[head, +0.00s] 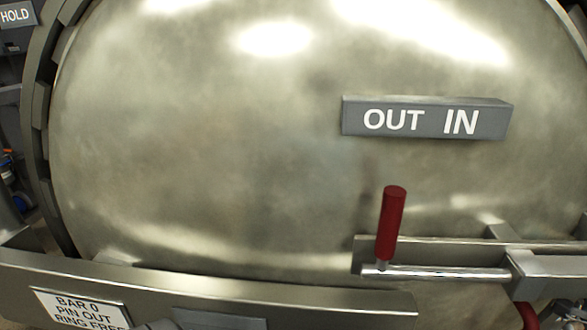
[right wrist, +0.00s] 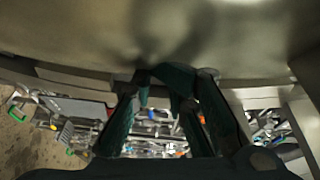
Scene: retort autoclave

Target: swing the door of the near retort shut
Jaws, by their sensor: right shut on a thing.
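The domed metal door (head: 220,150) of the near retort fills most of the head view. It carries a grey block (head: 425,118) marked OUT and IN. Below it a red-gripped lever (head: 391,225) stands upright on a chrome rod (head: 440,272). In the right wrist view, the door's metal surface (right wrist: 80,35) spans the top. My right gripper (right wrist: 175,78), with dark green fingers, reaches up to the metal edge under that surface and is shut on a part there. The exact part between its tips is hidden. My left gripper is not in view.
A metal beam (head: 230,290) with a BAR 0 / PIN OUT plate (head: 80,308) crosses below the door. The lugged ring (head: 42,130) curves along the left. A HOLD sign (head: 15,14) is at the upper left. Blurred, cluttered equipment (right wrist: 70,130) lies beyond the fingers.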

